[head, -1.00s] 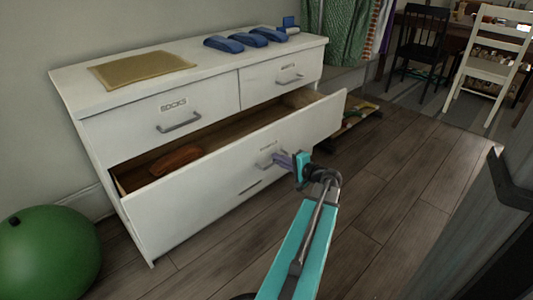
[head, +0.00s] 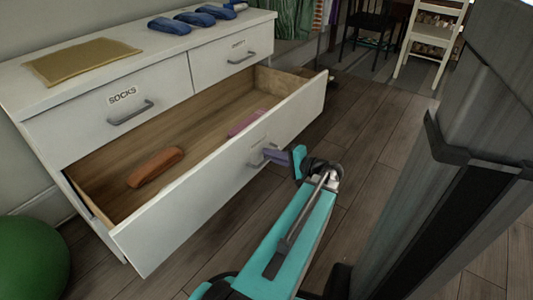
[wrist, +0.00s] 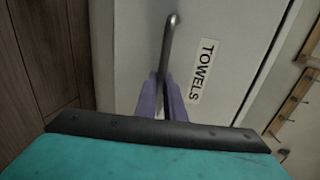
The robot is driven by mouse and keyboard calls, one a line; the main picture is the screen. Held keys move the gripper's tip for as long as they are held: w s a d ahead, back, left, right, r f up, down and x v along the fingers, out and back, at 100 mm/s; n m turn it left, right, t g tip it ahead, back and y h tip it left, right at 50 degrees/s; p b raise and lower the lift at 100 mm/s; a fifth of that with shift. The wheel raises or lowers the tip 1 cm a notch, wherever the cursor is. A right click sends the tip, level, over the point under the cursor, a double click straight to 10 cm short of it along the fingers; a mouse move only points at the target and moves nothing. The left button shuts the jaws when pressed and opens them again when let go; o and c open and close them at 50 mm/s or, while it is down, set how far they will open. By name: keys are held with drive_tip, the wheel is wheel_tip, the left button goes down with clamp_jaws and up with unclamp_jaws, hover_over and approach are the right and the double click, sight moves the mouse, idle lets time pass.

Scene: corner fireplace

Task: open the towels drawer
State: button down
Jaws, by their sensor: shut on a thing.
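The towels drawer (head: 205,200) is the wide white drawer below the two small ones, and it stands well out from the dresser. Its TOWELS label (wrist: 202,72) reads clearly in the wrist view. My gripper (head: 269,154) is shut on the drawer's metal bar handle (wrist: 168,45), with its purple fingers (wrist: 162,90) on either side of the bar. Inside the drawer lie an orange-brown rolled item (head: 155,167) and a pink item (head: 245,122), partly hidden by the drawer front.
The dresser top (head: 150,50) holds a tan folded cloth (head: 82,61) and several blue items (head: 208,16). The socks drawer (head: 112,112) above is shut. A green ball (head: 30,258) is at left. A dark grey upright structure (head: 450,150) fills the right side.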

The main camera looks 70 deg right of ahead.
drive_tip(key=c, duration=2.1)
unclamp_jaws()
drive_tip(key=shift+s, duration=0.15)
drive_tip(key=shift+p+v, duration=2.1)
drive_tip(key=shift+v, duration=4.7)
